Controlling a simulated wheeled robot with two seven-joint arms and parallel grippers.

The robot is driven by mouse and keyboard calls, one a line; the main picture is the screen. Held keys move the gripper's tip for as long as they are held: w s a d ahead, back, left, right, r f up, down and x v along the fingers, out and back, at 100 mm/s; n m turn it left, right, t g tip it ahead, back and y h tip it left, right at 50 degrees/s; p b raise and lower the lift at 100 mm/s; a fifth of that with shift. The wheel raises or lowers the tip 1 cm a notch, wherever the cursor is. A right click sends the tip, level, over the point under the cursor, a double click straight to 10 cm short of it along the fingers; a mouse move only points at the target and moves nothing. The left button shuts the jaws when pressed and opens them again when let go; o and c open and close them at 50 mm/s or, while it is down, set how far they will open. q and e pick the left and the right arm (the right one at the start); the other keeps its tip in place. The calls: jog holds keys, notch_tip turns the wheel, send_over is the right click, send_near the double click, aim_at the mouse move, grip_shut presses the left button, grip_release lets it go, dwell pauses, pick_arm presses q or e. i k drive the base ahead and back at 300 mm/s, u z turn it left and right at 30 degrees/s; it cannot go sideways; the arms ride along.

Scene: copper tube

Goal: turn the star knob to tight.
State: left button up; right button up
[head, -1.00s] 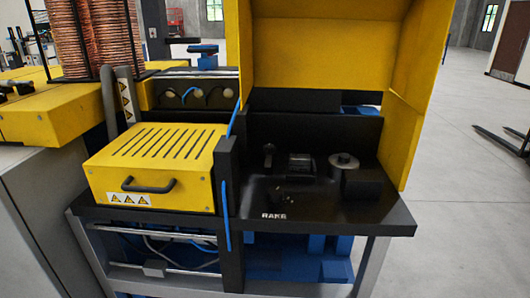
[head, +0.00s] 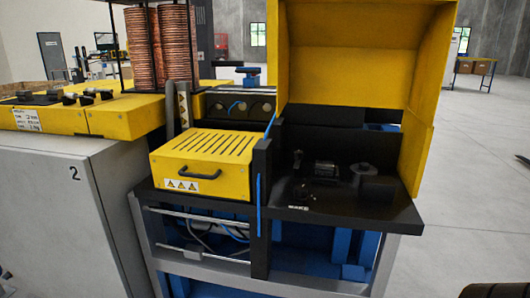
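The star knob cannot be told for certain; it is small and dark against dark parts. A black work surface (head: 385,213) under the open yellow hood (head: 345,52) carries several small dark fittings. A small upright knob-like part (head: 297,159) stands at the left of this bay. A dark lumpy part (head: 302,191) sits in front of it. A black block (head: 326,170) is in the middle, and a round grey disc (head: 363,168) is at the right.
A yellow slotted cover (head: 205,150) with a black handle sits left of the bay. A black post with a blue tube (head: 259,185) stands between them. A grey cabinet (head: 65,215) and copper coils (head: 155,45) are at left. Open floor (head: 480,190) lies at right.

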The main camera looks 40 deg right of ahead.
aim_at(299, 155)
jog(key=i, duration=0.9)
jog(key=z, duration=0.55)
